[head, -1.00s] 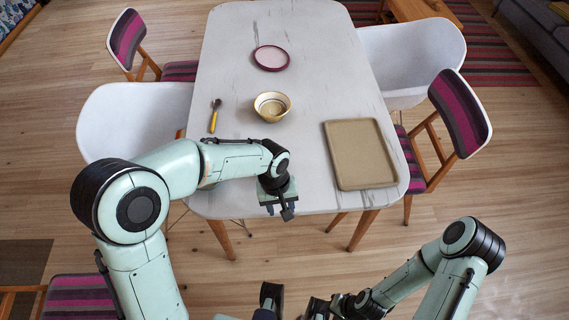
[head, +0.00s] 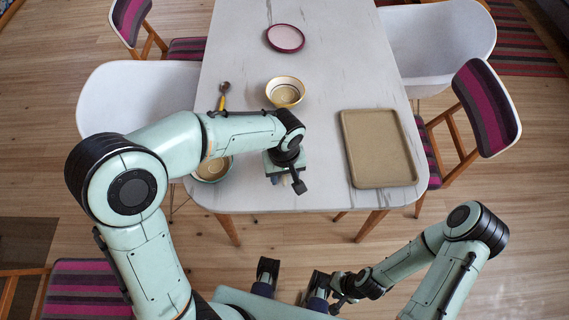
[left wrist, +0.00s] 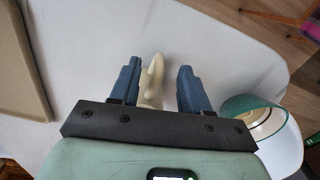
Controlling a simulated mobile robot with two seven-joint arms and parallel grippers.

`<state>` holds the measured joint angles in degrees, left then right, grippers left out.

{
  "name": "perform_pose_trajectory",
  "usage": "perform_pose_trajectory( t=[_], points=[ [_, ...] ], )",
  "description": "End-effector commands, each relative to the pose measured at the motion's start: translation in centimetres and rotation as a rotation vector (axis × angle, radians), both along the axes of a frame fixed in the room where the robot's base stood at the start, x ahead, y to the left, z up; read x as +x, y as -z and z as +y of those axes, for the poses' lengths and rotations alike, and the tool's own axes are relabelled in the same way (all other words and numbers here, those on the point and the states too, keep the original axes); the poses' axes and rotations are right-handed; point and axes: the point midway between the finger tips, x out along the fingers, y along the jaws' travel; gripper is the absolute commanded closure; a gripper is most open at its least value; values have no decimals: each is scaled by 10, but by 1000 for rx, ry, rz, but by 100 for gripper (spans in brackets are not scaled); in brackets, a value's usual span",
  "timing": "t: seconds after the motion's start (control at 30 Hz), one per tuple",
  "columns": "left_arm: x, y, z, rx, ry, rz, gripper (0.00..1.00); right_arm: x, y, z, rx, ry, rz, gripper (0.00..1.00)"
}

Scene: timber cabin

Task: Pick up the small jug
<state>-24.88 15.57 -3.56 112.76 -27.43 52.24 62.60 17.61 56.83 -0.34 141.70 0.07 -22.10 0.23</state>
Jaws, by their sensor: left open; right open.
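In the left wrist view a small cream object (left wrist: 154,76), apparently the small jug, stands on the white table between the two blue fingers of my left gripper (left wrist: 158,72). In the head view my left gripper (head: 285,178) is over the table's near edge and largely covers the jug. My right gripper (head: 342,292) is low in front of the table, away from it, and open; its fingers are hard to make out.
The white table (head: 310,135) carries a tan tray (head: 378,148) at right, a cream bowl (head: 285,92), a pink plate (head: 285,38) and a spoon (head: 223,92). A green-rimmed bowl (head: 213,170) is partly hidden under my left arm. Chairs flank the table.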

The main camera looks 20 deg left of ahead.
Motion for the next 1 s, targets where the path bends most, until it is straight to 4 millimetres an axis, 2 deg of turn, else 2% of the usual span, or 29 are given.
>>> perform_pose_trajectory(
  t=[0.1,0.23,0.33,0.57,0.7,1.0],
  points=[
    [-1,21,-2,3,0,6,54,-1,2,0,0,0,1,57],
    [-1,38,-2,2,0,4,54,-1,4,0,0,0,1,57],
    [-1,44,-2,2,0,3,54,-1,5,0,0,0,1,57],
    [0,44,-2,0,0,1,54,-1,4,0,0,0,1,57],
    [0,44,-2,0,0,1,99,-1,4,0,0,0,1,57],
    [0,43,-2,0,0,0,100,-1,4,0,0,0,1,57]
  ],
)
